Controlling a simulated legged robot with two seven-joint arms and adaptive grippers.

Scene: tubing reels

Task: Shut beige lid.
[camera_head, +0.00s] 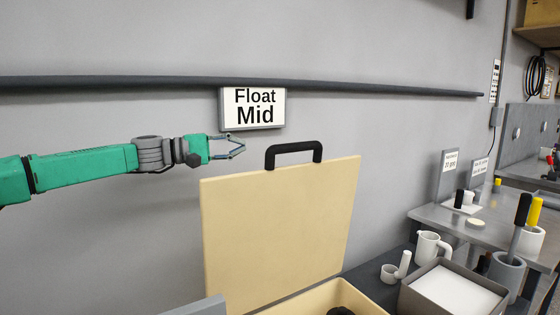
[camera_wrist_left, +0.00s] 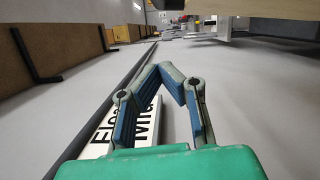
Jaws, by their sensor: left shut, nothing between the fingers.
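The beige lid (camera_head: 278,232) stands open and nearly upright on a beige box (camera_head: 345,297), whose rim shows at the bottom of the head view. A black handle (camera_head: 294,153) sits on the lid's top edge. My left gripper (camera_head: 242,147) is shut and empty, left of the handle and a little higher in the picture, apart from the lid. In the left wrist view its fingertips (camera_wrist_left: 160,68) meet with nothing between them. Something dark lies inside the box, mostly cut off by the picture's edge. My right gripper is not in view.
A "Float Mid" sign (camera_head: 254,107) hangs on the grey wall, close behind my left gripper. A dark rail (camera_head: 380,88) runs along the wall. At the right are a grey bin (camera_head: 452,290), a white pitcher (camera_head: 430,247) and tool cups (camera_head: 505,271).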

